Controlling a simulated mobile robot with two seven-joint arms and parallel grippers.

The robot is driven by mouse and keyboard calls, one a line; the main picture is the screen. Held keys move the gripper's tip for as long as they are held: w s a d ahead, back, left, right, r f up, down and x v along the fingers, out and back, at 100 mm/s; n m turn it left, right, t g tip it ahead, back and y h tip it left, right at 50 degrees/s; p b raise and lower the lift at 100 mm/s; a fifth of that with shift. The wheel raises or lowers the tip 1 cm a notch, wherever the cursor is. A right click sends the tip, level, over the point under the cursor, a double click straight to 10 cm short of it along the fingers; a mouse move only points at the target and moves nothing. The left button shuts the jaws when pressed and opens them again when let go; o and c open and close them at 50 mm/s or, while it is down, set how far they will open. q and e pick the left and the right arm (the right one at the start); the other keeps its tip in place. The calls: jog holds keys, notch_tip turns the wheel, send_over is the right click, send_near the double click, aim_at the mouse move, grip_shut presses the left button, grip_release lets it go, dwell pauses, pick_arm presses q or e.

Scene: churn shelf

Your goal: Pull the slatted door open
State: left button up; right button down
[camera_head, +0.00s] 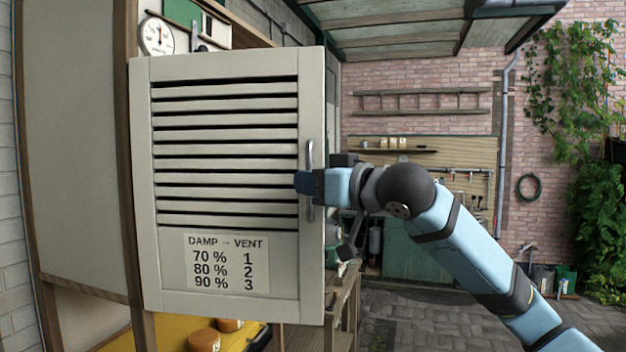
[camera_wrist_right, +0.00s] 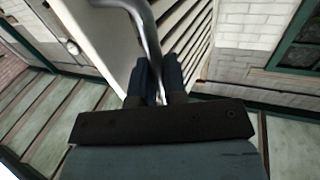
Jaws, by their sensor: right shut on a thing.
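The slatted door (camera_head: 228,238) is off-white, with horizontal slats and a "DAMP – VENT" label on its lower part. It stands upright in the left half of the head view, in front of the shelf frame. I cannot tell how far it is ajar. Its metal bar handle (camera_head: 310,155) runs upright near the right edge. My right gripper (camera_head: 306,184) is shut on the handle, and its dark blue fingers hide the handle's middle. In the wrist view the handle (camera_wrist_right: 148,38) runs down between the fingers of the right gripper (camera_wrist_right: 157,80). My left gripper is not in view.
A dial gauge (camera_head: 157,36) sits above the door. Orange-brown lids (camera_head: 204,340) stand on a yellow surface below it. A wooden bench (camera_head: 343,300) is just behind the door's right edge. Paved floor (camera_head: 420,318) lies open to the right.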

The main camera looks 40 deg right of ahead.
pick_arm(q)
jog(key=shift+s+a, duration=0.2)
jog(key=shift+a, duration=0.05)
pick_arm(e)
jog(key=shift+s+a, duration=0.15)
jog(key=shift+a, duration=0.15)
jog(key=c, duration=1.2)
grip_release()
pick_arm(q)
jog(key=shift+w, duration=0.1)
pick_arm(e)
jog(key=shift+w+a, duration=0.1)
jog(key=shift+w, duration=0.1)
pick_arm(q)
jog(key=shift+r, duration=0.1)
pick_arm(e)
jog(key=shift+s+f, duration=0.1)
